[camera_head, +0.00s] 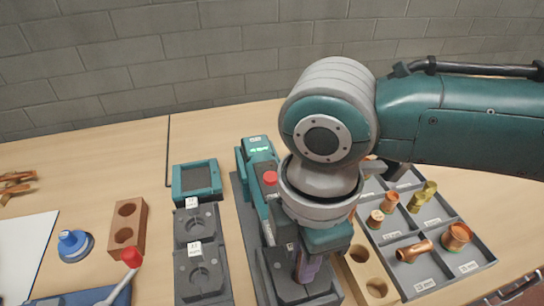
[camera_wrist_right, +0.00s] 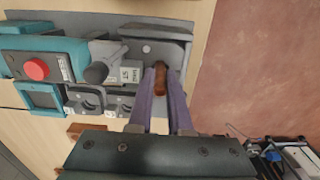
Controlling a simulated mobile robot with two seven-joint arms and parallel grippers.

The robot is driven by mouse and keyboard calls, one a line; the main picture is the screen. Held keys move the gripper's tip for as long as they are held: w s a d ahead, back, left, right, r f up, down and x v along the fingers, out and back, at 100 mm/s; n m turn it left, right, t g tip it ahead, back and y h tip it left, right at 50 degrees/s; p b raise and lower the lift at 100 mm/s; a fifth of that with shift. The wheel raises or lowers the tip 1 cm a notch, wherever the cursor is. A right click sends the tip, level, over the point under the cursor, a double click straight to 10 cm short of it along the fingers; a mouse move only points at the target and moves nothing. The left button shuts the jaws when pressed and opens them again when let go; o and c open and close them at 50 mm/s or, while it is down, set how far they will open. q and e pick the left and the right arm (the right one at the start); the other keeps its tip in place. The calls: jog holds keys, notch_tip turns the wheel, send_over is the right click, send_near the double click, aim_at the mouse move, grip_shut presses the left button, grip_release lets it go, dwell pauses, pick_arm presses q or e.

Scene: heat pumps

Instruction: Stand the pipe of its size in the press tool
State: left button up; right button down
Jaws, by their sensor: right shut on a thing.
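The teal and dark grey press tool (camera_head: 256,160) stands mid-table with a red button; it also shows at left in the right wrist view (camera_wrist_right: 15,58). My right gripper (camera_head: 306,268) is over the tool's dark front block, pointing down. In the right wrist view its purple fingers (camera_wrist_right: 161,88) are shut on a copper pipe (camera_wrist_right: 160,76), seen nearly end-on at the dark block beside a small label plate (camera_wrist_right: 131,74). I cannot tell whether the pipe rests in the block or is just above it. My left gripper is not in view.
A grey compartment tray (camera_head: 480,258) with copper and brass fittings lies at the right. A wooden block with holes (camera_head: 358,256) is beside the tool. Grey die blocks (camera_head: 202,272), a teal open box (camera_head: 196,180) and a brown holed block (camera_head: 126,226) stand at the left.

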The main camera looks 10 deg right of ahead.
jog(key=shift+f+b, duration=0.45)
jog(key=shift+f, duration=0.35)
jog(key=c, duration=0.8)
grip_release()
jog(key=shift+o, duration=0.2)
jog(key=shift+r, duration=0.15)
